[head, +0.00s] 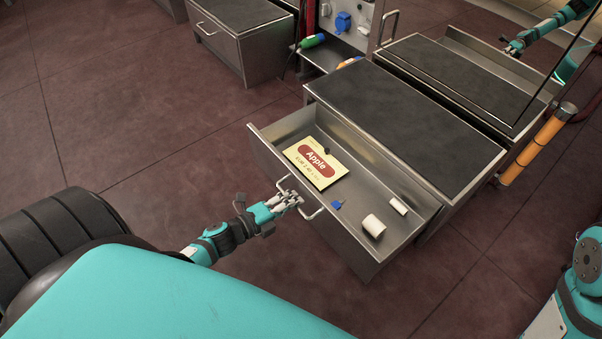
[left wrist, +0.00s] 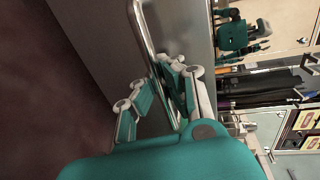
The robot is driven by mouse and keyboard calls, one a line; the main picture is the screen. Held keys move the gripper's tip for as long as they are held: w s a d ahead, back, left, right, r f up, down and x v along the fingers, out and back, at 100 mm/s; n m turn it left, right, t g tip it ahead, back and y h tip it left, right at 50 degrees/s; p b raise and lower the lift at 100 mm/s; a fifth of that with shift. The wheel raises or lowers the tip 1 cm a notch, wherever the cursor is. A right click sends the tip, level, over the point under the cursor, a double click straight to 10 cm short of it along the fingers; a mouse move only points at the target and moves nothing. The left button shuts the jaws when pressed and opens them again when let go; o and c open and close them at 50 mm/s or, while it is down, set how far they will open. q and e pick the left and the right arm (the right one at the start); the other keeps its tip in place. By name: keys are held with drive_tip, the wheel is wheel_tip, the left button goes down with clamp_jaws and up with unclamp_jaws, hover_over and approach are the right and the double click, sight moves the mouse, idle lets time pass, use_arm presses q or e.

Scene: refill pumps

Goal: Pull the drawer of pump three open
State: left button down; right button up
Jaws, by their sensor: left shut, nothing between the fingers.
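The steel drawer (head: 375,267) stands out from its dark-topped cabinet, open, with its inside showing. No pump number is readable, so I cannot tell whether it is pump three. Its bar handle (head: 314,214) is on the front face. My left gripper (head: 291,199) is at this handle, in front of the drawer. In the left wrist view the handle bar (left wrist: 146,35) runs down among the fingers of my left gripper (left wrist: 160,88). The fingers are shut, and I cannot tell whether they touch the bar.
In the drawer lie a yellow Apple card (head: 327,177), a blue piece (head: 337,205), a white cylinder (head: 373,226) and a smaller one (head: 398,205). A second cabinet (head: 240,45) stands at the back left. An orange post (head: 538,145) stands right. The floor left of the drawer is clear.

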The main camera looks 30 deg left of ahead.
use_arm(q)
drive_tip(key=shift+s, duration=0.2)
drive_tip(key=c, duration=1.4)
unclamp_jaws()
drive_tip(key=v, duration=1.2)
